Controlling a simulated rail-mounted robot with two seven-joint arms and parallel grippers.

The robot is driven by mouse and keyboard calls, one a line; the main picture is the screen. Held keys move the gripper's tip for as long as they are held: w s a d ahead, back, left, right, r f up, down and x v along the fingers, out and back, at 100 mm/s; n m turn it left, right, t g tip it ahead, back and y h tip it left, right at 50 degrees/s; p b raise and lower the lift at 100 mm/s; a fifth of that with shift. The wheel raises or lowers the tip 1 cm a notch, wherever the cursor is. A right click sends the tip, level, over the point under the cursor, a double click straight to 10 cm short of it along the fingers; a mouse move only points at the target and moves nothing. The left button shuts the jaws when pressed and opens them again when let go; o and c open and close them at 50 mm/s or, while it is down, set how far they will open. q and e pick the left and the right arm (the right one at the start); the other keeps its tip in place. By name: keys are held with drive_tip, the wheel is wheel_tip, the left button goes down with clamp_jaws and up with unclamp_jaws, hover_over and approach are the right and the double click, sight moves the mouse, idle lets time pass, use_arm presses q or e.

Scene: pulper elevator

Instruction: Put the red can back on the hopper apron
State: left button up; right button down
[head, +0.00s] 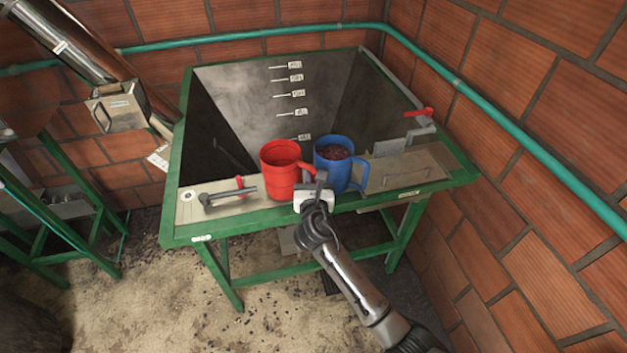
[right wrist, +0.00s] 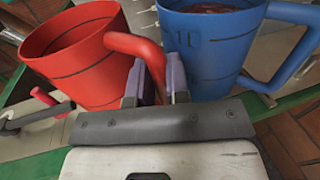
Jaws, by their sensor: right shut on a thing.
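The red can (head: 281,171) is at the front of the green-framed hopper, over the apron (head: 225,205), left of the blue can. In the right wrist view the red can (right wrist: 72,55) is slightly tilted, its inside looks empty, and its handle runs between my right gripper's fingers. My right gripper (head: 316,190) is shut on that handle; its fingers also show in the right wrist view (right wrist: 155,85). I cannot tell whether the can's base touches the apron. My left gripper is not in view.
A blue can (head: 340,163) with dark red contents stands close to the right of the red can. A grey lever with a red part (head: 228,195) lies on the apron at left. The open hopper (head: 240,95) is behind. A brick wall and green pipe (head: 520,160) bound the right side.

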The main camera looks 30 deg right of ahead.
drive_tip(key=shift+f, duration=0.2)
drive_tip(key=c, duration=1.1)
unclamp_jaws()
drive_tip(key=shift+s+r, duration=0.1)
drive_tip(key=v, duration=1.1)
drive_tip(key=shift+s+a, duration=0.2)
drive_tip(key=shift+s, duration=0.15)
